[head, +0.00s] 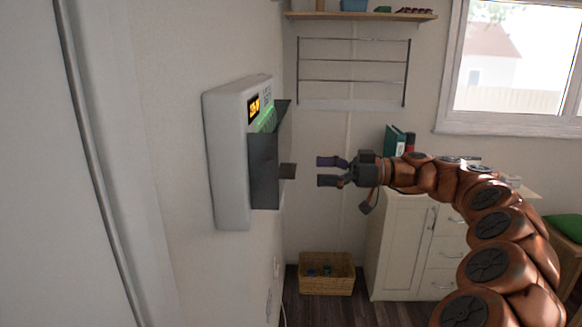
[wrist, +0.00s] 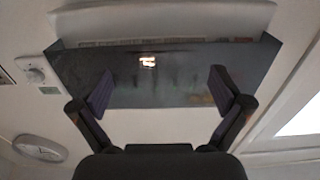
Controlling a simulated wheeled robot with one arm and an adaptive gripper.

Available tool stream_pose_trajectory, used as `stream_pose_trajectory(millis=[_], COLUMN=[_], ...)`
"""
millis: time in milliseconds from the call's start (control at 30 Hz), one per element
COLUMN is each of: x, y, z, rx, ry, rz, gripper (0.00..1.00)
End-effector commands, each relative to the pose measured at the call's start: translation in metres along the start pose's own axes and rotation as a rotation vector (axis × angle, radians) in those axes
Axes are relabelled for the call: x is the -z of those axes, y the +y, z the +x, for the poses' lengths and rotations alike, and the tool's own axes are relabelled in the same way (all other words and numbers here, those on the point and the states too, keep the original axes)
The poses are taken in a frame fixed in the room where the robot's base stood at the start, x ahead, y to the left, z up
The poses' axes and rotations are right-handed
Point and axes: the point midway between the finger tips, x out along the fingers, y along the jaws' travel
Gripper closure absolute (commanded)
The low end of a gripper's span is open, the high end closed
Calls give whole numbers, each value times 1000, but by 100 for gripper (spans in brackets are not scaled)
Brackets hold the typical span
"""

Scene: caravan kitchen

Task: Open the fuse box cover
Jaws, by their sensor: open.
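The white fuse box (head: 227,165) is mounted on the left wall in the head view, with a small lit orange display near its top. A green-lit strip shows above the cover. The tab cannot be made out there.
A wire rack (head: 352,75) and a wooden shelf (head: 360,16) are on the back wall. A white cabinet (head: 395,245) with binders (head: 394,141) on top stands below my arm. A wicker basket (head: 326,274) is on the floor. The air between gripper and cover looks clear.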

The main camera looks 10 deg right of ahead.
Motion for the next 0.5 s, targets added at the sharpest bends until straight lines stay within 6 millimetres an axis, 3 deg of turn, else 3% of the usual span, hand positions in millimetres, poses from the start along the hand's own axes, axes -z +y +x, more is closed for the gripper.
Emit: stream_pose_trajectory(millis=[300,500], x=[1,1], y=[-2,-1], z=[42,60], rx=[6,2], ry=[-3,-1], rz=[5,2], gripper=[0,0])
